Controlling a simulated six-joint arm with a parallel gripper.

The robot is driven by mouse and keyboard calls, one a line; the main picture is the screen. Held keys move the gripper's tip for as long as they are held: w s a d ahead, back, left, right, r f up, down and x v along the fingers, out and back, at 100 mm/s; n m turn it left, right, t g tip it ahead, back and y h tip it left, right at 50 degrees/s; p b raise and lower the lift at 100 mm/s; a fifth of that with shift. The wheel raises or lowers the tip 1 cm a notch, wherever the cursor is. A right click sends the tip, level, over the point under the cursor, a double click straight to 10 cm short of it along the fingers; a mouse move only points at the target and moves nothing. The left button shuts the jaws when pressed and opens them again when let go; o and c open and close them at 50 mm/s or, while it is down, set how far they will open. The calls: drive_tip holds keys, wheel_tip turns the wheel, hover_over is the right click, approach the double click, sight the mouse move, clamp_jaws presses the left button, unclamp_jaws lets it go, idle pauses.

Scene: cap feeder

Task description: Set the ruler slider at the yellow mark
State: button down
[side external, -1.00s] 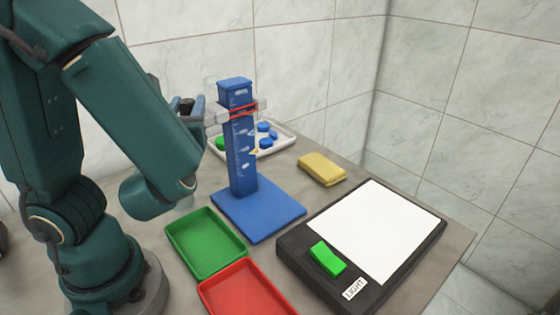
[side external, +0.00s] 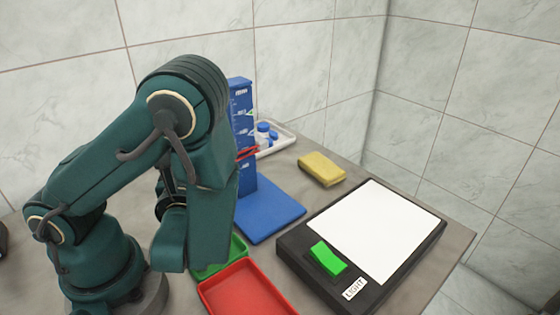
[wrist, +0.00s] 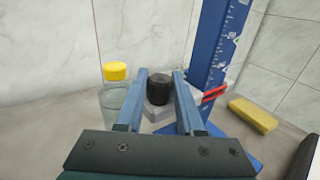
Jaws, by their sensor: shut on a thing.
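The blue ruler post (side external: 240,99) stands upright on its blue base (side external: 272,212), with white scale marks on its face. The slider's red pointer (side external: 247,152) is low on the post; it also shows in the wrist view (wrist: 214,93). The slider's grey block (wrist: 158,114) carries a black knob (wrist: 160,90). My gripper (wrist: 163,73) is shut on this knob, one blue finger on each side. In the side view my arm hides the gripper and most of the slider. A small greenish mark (wrist: 237,39) is above the pointer. I cannot make out the yellow mark.
A bottle with a yellow cap (wrist: 115,72) stands left of my fingers. A yellow sponge (side external: 321,169), a light box (side external: 300,253) with a green switch, and a red tray (side external: 247,292) surround the ruler base. A green tray (side external: 232,257) is partly hidden by my arm.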

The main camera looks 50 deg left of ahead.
drive_tip(key=shift+w+d+f, duration=0.1)
drive_tip(key=shift+w+f, duration=0.05)
drive_tip(key=shift+f, duration=0.25)
drive_tip(key=c, duration=0.5)
unclamp_jaws()
drive_tip(key=shift+v, duration=2.55)
